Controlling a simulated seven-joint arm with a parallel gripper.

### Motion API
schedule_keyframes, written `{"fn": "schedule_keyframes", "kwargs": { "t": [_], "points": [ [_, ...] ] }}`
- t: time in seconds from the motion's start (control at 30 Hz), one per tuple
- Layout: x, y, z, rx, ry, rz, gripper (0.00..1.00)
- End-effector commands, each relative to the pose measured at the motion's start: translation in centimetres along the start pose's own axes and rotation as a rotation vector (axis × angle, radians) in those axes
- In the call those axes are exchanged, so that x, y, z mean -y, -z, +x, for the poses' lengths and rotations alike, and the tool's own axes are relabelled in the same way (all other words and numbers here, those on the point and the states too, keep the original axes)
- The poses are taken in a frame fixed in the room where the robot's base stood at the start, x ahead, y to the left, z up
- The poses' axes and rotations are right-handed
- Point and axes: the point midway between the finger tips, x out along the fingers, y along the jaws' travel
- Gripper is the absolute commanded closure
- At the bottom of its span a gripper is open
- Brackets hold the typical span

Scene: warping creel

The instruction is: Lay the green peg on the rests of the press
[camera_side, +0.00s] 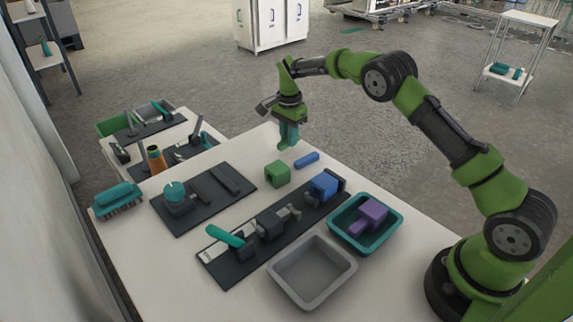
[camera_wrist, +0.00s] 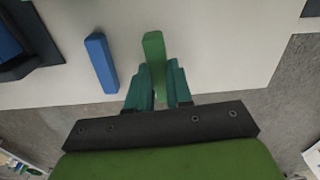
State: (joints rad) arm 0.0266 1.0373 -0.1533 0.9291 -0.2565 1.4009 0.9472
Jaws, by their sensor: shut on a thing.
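The green peg (camera_wrist: 154,52) is between the teal fingers of my gripper (camera_wrist: 156,85) in the wrist view, its far end sticking out past the fingertips. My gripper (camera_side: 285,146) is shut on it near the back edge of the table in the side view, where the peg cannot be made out. What looks like the press (camera_side: 232,266) is a long dark base with a teal handle, a grey body and a blue block, in front of my gripper and apart from it. Its rests are too small to tell.
A blue peg (camera_side: 306,160) lies beside my gripper, also in the wrist view (camera_wrist: 101,62). A green block (camera_side: 277,174) stands near. A teal tray (camera_side: 394,232) holds a purple piece; a grey tray (camera_side: 312,299) is empty. A dark plate (camera_side: 219,208) carries a teal-topped fixture.

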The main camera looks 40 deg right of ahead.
Motion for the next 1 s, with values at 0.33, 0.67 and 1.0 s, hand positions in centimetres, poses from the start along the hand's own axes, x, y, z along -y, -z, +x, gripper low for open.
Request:
{"fn": "schedule_keyframes", "kwargs": {
  "t": [0.33, 0.67, 1.0],
  "points": [
    [0.0, 0.0, -0.5, 0.000, 0.001, -0.001, 1.00],
    [0.1, 0.0, -4.0, -0.002, 0.003, -0.002, 1.00],
    [0.4, -2.6, -6.8, 0.000, 0.033, -0.044, 1.00]
  ]
}}
